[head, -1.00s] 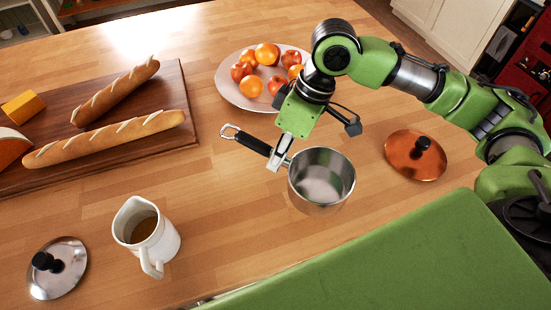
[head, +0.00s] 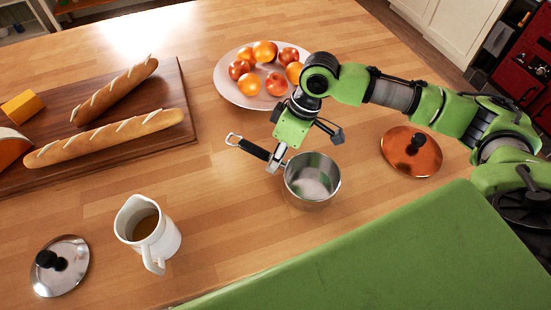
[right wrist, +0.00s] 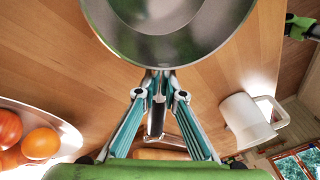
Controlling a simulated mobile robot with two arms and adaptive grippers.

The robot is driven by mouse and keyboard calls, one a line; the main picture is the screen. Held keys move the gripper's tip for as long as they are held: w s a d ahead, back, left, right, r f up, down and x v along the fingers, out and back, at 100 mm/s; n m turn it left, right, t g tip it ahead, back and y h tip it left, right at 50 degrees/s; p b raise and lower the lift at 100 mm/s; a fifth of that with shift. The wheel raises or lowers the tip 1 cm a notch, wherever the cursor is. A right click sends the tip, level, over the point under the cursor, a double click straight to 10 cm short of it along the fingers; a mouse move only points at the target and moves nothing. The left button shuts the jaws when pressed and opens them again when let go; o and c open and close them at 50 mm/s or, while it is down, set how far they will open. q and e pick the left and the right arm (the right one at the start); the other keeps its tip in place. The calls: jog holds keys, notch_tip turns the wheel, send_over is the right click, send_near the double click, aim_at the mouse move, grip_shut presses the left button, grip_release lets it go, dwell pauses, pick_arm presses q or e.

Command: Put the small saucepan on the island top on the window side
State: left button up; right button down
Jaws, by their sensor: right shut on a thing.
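The small steel saucepan (head: 312,182) is upright over the wooden island top (head: 225,215), in front of the fruit plate. Its dark handle points left and back in the head view. My right gripper (head: 276,161) is shut on the handle close to the pan's body. In the right wrist view the pan (right wrist: 165,45) fills the top middle and my right gripper (right wrist: 157,80) closes around its handle. I cannot tell whether the pan's base touches the top.
A plate (head: 232,88) of fruit stands behind the pan. A copper lid (head: 425,158) lies right. A white jug (head: 165,243) and steel lid (head: 72,280) stand front left, a bread board (head: 90,155) back left. A window (right wrist: 297,162) shows in the right wrist view.

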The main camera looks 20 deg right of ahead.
jog(key=c, duration=1.9)
grip_release()
jog(key=b+v, duration=0.1)
jog(key=v, duration=1.1)
jog(key=shift+r, duration=0.15)
